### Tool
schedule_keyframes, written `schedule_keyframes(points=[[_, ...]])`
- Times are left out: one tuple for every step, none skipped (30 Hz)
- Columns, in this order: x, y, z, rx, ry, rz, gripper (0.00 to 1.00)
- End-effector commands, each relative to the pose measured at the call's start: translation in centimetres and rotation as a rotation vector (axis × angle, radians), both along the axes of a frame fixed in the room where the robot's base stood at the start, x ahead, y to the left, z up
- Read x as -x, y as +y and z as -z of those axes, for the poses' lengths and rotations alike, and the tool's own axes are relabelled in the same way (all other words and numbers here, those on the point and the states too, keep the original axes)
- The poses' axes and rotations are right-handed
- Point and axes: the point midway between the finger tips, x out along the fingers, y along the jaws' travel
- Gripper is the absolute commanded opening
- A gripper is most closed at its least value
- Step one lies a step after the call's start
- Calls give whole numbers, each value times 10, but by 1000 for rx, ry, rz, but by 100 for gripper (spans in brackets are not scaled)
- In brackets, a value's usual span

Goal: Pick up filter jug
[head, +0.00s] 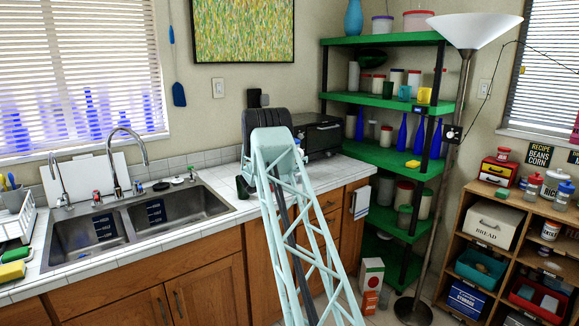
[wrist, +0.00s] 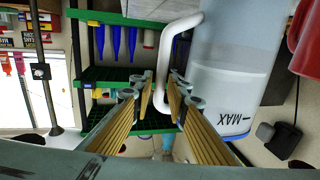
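The filter jug (wrist: 227,95) fills the right middle of the wrist view. It is a clear, bluish jug with a MAX mark on its side. Its white handle (wrist: 166,45) curves out on the left side of the body. My gripper (wrist: 162,82) has its two yellow ribbed fingers apart, with the handle showing in the gap between the tips. Whether the pads touch the handle is hard to tell, and the right finger hides part of it. In the head view my own arm covers the middle, and I cannot make out the jug or my gripper there.
A red object (wrist: 306,40) is at the wrist view's right edge, near the jug. In the head view, a green shelf unit (head: 390,96) with blue bottles stands right of the counter (head: 180,228). A floor lamp (head: 463,110) stands beside it. The double sink (head: 135,222) is left.

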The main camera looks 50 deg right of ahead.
Motion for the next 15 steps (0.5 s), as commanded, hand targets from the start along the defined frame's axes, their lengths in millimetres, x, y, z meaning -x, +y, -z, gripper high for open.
schedule_keyframes(points=[[0,-5,0,1,-1,0,15],[0,-7,0,1,-1,0,15],[0,-9,0,1,0,0,15],[0,-11,0,1,0,0,15],[0,-12,0,1,1,0,15],[0,-13,0,1,1,0,15],[0,-14,0,1,1,0,15],[0,-14,0,1,1,0,15],[0,-14,0,1,1,0,15],[0,-14,0,1,1,0,15],[0,-14,-1,1,1,0,15],[0,-14,-1,1,1,0,15],[0,-14,-1,1,1,0,15],[0,-14,-1,1,1,0,15],[0,-14,-1,0,1,0,15]])
